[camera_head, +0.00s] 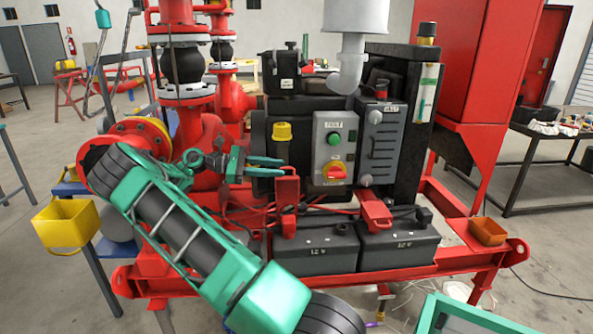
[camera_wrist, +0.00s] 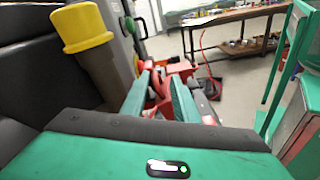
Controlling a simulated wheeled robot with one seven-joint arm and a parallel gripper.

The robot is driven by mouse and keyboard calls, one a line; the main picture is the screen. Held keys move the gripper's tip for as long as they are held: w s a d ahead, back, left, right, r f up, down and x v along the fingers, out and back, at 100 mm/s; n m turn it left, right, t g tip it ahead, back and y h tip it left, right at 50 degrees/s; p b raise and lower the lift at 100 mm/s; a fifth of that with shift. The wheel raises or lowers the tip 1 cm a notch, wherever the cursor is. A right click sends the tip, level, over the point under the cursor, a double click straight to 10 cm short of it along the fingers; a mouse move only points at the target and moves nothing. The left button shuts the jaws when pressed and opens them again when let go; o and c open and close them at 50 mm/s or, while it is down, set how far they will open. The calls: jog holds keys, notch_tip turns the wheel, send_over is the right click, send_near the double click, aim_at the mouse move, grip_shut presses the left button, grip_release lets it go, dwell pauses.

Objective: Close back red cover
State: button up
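Two red covers show at the batteries in the head view. One red cover (camera_head: 287,188) stands raised at the left battery (camera_head: 315,250), just below my fingertips. The other red cover (camera_head: 376,210) lies lower over the right battery (camera_head: 400,245). My gripper (camera_head: 282,167) is open, its green fingers pointing right in front of the black engine block. In the wrist view my gripper (camera_wrist: 162,77) shows a gap between its fingers, with red parts beyond them. I cannot tell whether a finger touches the raised cover. Nothing is visibly held.
A grey control box (camera_head: 334,146) with a green button and red knob stands right of my fingers. A yellow cap (camera_head: 281,131) sits just above them; it is close at left in the wrist view (camera_wrist: 82,27). Cables and the red skid frame (camera_head: 450,258) surround the batteries.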

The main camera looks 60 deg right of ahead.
jog(key=s+d+n+h, duration=0.1)
jog(key=s+d, duration=0.5)
jog(key=shift+s+d+f+g, duration=0.15)
jog(key=shift+f+g, duration=0.25)
jog(key=shift+f, duration=0.05)
dwell(0.4)
jog(key=shift+h, duration=0.3)
grip_shut()
